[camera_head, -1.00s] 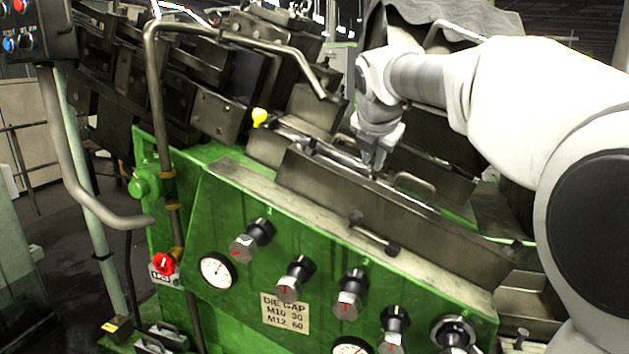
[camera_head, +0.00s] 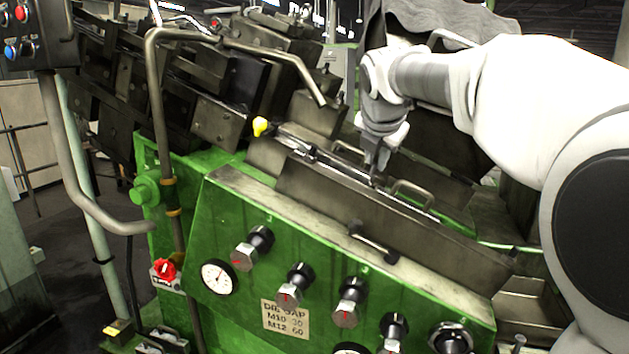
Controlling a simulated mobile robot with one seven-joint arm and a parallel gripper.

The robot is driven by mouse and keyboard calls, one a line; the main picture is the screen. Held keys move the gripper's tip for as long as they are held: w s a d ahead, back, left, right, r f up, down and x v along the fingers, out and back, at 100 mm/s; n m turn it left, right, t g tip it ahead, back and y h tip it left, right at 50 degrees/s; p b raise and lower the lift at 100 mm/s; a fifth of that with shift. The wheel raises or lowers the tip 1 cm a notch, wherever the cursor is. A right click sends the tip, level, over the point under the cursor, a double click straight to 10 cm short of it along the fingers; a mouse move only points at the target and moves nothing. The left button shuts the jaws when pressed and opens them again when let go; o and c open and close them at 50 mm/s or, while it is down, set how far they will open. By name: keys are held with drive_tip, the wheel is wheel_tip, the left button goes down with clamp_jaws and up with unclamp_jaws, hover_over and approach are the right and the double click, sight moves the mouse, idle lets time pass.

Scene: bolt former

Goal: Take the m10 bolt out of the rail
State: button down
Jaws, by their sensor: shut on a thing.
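The rail (camera_head: 340,168) is a long sloping channel behind a dark steel cover plate (camera_head: 390,220) on top of the green machine. My gripper (camera_head: 376,180) reaches down into the rail around its middle, pointing downward. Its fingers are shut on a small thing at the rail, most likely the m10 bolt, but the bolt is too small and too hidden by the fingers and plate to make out. Other bright metal bits lie along the rail up to the left, too small to tell apart.
A loop handle (camera_head: 412,192) stands just right of my gripper. A yellow knob (camera_head: 260,126) sits at the rail's upper left. A bent pipe (camera_head: 240,45) arches over the left side. A metal tray (camera_head: 530,305) is at the lower right.

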drive_tip(key=r+p, duration=0.1)
drive_tip(key=d+r+p, duration=0.1)
drive_tip(key=r+p, duration=0.1)
drive_tip(key=d+r+p, duration=0.1)
drive_tip(key=r, duration=0.1)
drive_tip(key=shift+s+r, duration=0.1)
drive_tip(key=shift+s, duration=0.2)
idle(0.4)
idle(0.4)
